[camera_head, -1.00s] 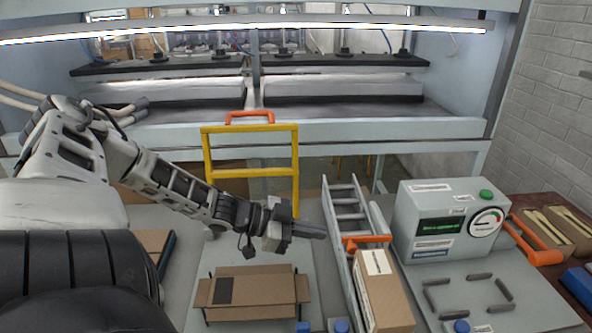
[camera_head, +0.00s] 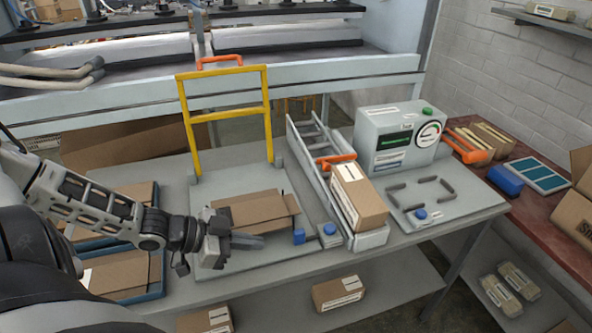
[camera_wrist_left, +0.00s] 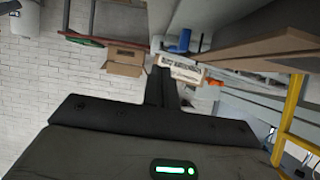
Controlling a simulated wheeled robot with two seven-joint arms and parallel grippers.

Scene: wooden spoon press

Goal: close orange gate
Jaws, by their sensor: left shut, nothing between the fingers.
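An orange bar (camera_head: 337,160), which seems to be the gate, crosses the narrow grey roller chute (camera_head: 309,160) behind a taped brown carton (camera_head: 358,195). I cannot tell from this view whether the gate is open or closed. My left gripper (camera_head: 250,241) is shut and empty, low in front of the flat open cardboard (camera_head: 252,211), left of the chute and apart from the bar. Its closed fingers also show in the left wrist view (camera_wrist_left: 162,88). My right gripper is not in view.
Blue buttons (camera_head: 299,236) sit near the front edge.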

